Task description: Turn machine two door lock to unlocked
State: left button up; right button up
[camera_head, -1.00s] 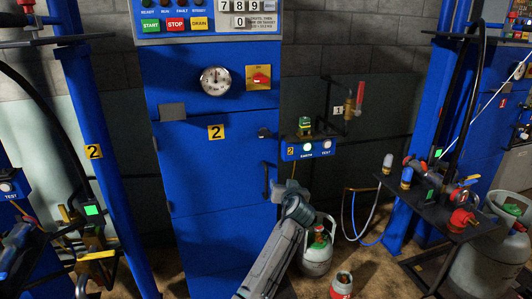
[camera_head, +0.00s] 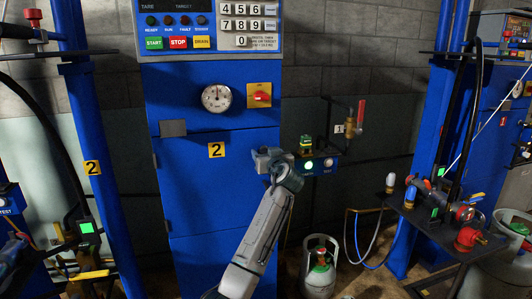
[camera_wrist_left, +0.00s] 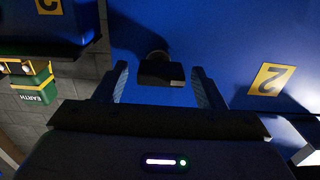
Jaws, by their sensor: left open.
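Machine two (camera_head: 220,95) is the tall blue cabinet in the middle of the head view, with a yellow "2" plate (camera_head: 216,150) on its door (camera_head: 205,190). Its dark door lock is hidden behind my gripper there. In the left wrist view the black lock knob (camera_wrist_left: 161,72) shows against the blue door, with a small pale mark on its end. My left gripper (camera_head: 266,157) is at the door's right edge. In the wrist view its fingers (camera_wrist_left: 161,88) are open, one on each side of the knob; contact cannot be made out. My right gripper is not in view.
A gauge (camera_head: 216,98) and a red switch on a yellow plate (camera_head: 259,95) sit above the door. A gas cylinder (camera_head: 320,270) stands on the floor at right.

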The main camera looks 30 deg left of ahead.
pick_arm(q)
jog(key=shift+w+a, duration=0.3)
jog(key=shift+a, duration=0.15)
jog(key=c, duration=1)
